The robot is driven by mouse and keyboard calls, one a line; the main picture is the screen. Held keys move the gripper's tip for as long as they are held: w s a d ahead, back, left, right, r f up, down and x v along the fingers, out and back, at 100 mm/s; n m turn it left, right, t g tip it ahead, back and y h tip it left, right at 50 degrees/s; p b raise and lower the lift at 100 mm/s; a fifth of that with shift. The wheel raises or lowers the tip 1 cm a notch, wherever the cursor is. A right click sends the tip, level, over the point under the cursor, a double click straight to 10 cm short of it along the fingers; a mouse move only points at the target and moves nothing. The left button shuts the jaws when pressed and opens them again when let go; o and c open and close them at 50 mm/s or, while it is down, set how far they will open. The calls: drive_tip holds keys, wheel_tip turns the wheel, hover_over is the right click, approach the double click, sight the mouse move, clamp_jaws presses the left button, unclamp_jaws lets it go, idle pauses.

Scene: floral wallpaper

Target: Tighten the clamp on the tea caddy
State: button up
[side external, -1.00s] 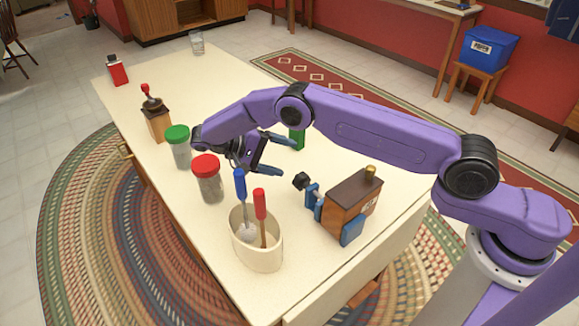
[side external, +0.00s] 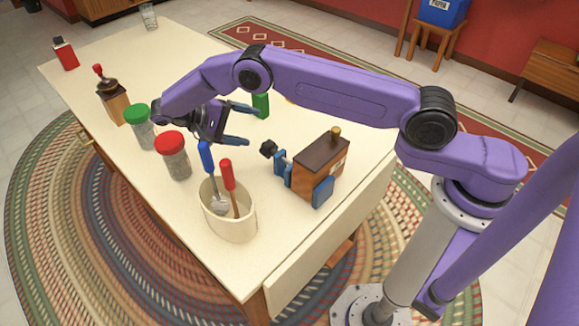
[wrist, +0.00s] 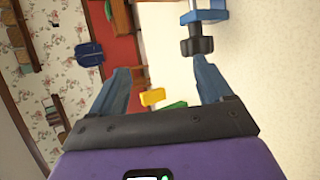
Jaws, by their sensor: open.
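The tea caddy (side external: 316,168) is a wooden box with a dark brown lid and a brass-coloured knob, standing near the table's right edge. A blue clamp (side external: 283,168) sits across it, with a blue jaw on each side and a black knob (side external: 268,149) pointing left. My gripper (side external: 248,126) is open and empty, up and left of the black knob, apart from it. In the wrist view, my gripper's fingers (wrist: 160,68) are spread, and the black knob (wrist: 197,46) shows just beyond the right fingertip, with part of the blue clamp (wrist: 205,17) above it.
A cream crock (side external: 230,222) with blue- and red-handled tools stands left of the caddy. Red-lidded (side external: 173,160) and green-lidded jars (side external: 142,130) and a grinder (side external: 112,102) stand farther left. A green object (side external: 261,104) is behind my gripper. The table front (side external: 270,225) is clear.

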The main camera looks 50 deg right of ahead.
drive_tip(key=w+d+r+n+g+y, duration=0.1)
drive_tip(key=w+d+r+y, duration=0.1)
drive_tip(key=d+y, duration=0.3)
drive_tip(key=n+t+y, duration=0.2)
drive_tip(key=y, duration=0.5)
approach(261, 145)
drive_tip(key=x, duration=0.3)
drive_tip(key=d+x, duration=0.1)
drive_tip(key=x, duration=0.3)
drive_tip(key=d+x, duration=0.1)
drive_tip(key=x, duration=0.2)
drive_tip(key=shift+s+f, duration=0.15)
drive_tip(key=shift+f, duration=0.2)
drive_tip(key=c, duration=1)
drive_tip(key=shift+c, duration=0.2)
drive_tip(key=shift+a, duration=0.15)
drive_tip(key=h, duration=0.3)
drive_tip(key=m+h, duration=0.1)
drive_tip(key=shift+a+h, duration=0.25)
drive_tip(key=shift+h, duration=0.15)
drive_tip(key=h, duration=0.2)
drive_tip(key=m+h, duration=0.1)
drive_tip(key=h, duration=0.1)
drive_tip(key=shift+a+f+h, duration=0.1)
drive_tip(key=shift+a+h, duration=0.1)
drive_tip(key=shift+h, duration=0.2)
